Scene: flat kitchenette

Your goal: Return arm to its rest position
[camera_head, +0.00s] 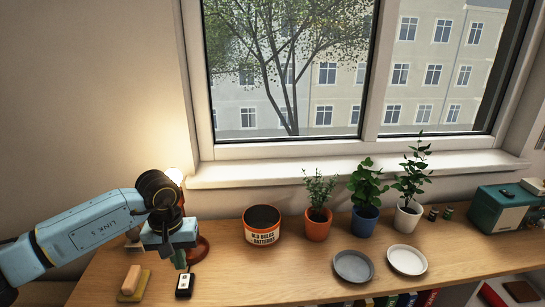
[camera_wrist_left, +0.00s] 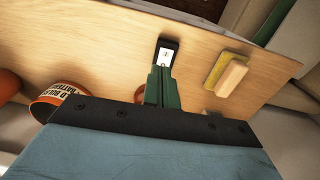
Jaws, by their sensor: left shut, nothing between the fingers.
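My left arm (camera_head: 95,233) reaches in from the left over the wooden counter. My left gripper (camera_head: 180,262) points down with its green fingers shut and empty. In the left wrist view the shut fingers (camera_wrist_left: 161,88) stand in front of a small black device with a white face (camera_wrist_left: 166,52). The same black device (camera_head: 184,284) lies on the counter just below the fingertips in the head view. Whether the fingertips touch it, I cannot tell. My right gripper is not in view.
A lit lamp (camera_head: 175,175) stands partly hidden behind my left wrist. An orange-rimmed battery bin (camera_head: 262,226) is to its right, then several potted plants and two plates (camera_head: 354,266). A tan block on a yellow pad (camera_head: 132,281) lies left of the device. Bare counter (camera_head: 255,275) lies in front of the bin.

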